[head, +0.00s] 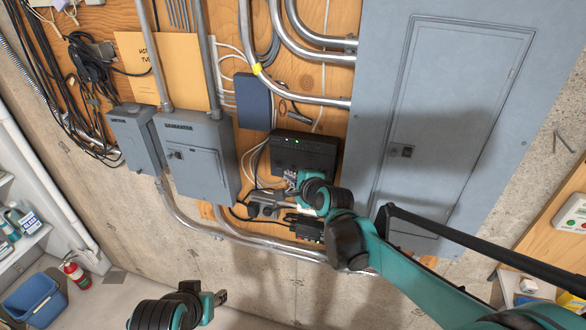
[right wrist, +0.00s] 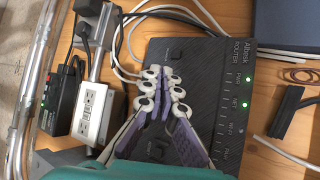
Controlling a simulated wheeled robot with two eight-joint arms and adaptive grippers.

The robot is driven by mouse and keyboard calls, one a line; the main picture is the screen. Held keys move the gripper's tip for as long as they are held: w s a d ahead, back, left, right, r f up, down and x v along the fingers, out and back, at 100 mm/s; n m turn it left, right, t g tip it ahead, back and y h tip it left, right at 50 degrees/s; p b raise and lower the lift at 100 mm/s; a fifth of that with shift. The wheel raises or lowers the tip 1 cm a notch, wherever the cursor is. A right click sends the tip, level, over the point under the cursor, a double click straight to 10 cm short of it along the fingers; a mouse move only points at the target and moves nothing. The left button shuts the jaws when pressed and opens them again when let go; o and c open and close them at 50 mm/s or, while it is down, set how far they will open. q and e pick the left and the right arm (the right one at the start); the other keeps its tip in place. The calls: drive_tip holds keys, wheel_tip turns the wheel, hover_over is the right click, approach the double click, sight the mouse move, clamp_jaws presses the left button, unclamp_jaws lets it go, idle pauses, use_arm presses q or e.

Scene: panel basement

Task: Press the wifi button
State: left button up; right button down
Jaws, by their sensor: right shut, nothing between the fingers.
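The black router (head: 318,153) is mounted on the plywood panel, with green lights on its face. In the head view my right gripper (head: 291,178) is at the router's lower left. My left gripper (head: 220,298) is low, away from the panel.
A power strip (right wrist: 93,112) and black adapters (head: 305,228) with cables lie close to the router. A dark blue box (head: 253,101) is above left. Grey electrical boxes (head: 195,165) stand left, and a large grey panel (head: 455,110) right. Metal conduit (head: 275,250) runs below.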

drive_tip(key=s, duration=0.2)
drive_tip(key=s+a, duration=0.1)
drive_tip(key=s, duration=0.1)
drive_tip(key=shift+s+a, duration=0.2)
drive_tip(key=shift+s, duration=0.05)
idle(0.5)
drive_tip(key=s+d+f+n+g+h+b, duration=0.1)
drive_tip(key=s+d+f+n+b, duration=0.4)
drive_tip(key=s+f+b, duration=0.3)
drive_tip(key=s+d+f+n+g+h+b, duration=0.2)
drive_tip(key=s+d+f+n+b, duration=0.4)
drive_tip(key=f, duration=0.8)
drive_tip(key=s+d+f+n+g+h+b, duration=0.1)
drive_tip(key=s+d+f+n+g+b, duration=0.1)
drive_tip(key=s+d+f+n+b, duration=0.4)
drive_tip(key=s+d+f+b, duration=0.1)
drive_tip(key=s+f+b, duration=0.4)
drive_tip(key=s+f, duration=0.1)
drive_tip(key=shift+h, duration=0.4)
